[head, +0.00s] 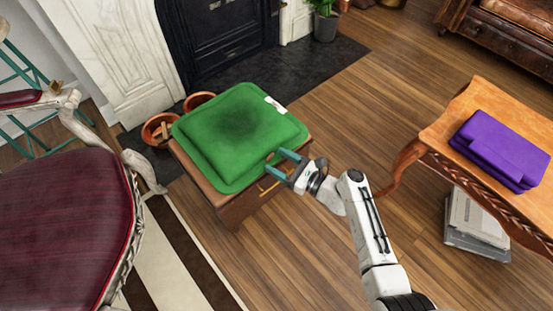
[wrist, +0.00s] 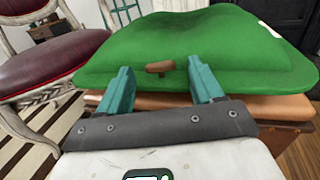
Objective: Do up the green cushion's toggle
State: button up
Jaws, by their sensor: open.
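The brown toggle (wrist: 160,67) sits at the cushion's near edge, roughly between my fingers in the picture. Whether it is through a loop cannot be told. My gripper (head: 280,163) is open and empty at the cushion's right front edge; its teal fingers (wrist: 160,84) point toward the toggle. In the head view the toggle cannot be made out.
A red-seated armchair (head: 65,215) stands at left. Terracotta pots (head: 160,128) sit behind the cushion's table. A wooden table (head: 440,135) with a folded purple thing (head: 500,150) stands at right, grey-white boxes (head: 478,222) beneath. Wooden floor between is clear.

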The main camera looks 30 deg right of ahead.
jog(key=p+v, duration=0.1)
jog(key=v, duration=0.8)
jog(key=shift+s+p, duration=0.25)
jog(key=shift+p, duration=0.05)
jog(key=shift+d, duration=0.1)
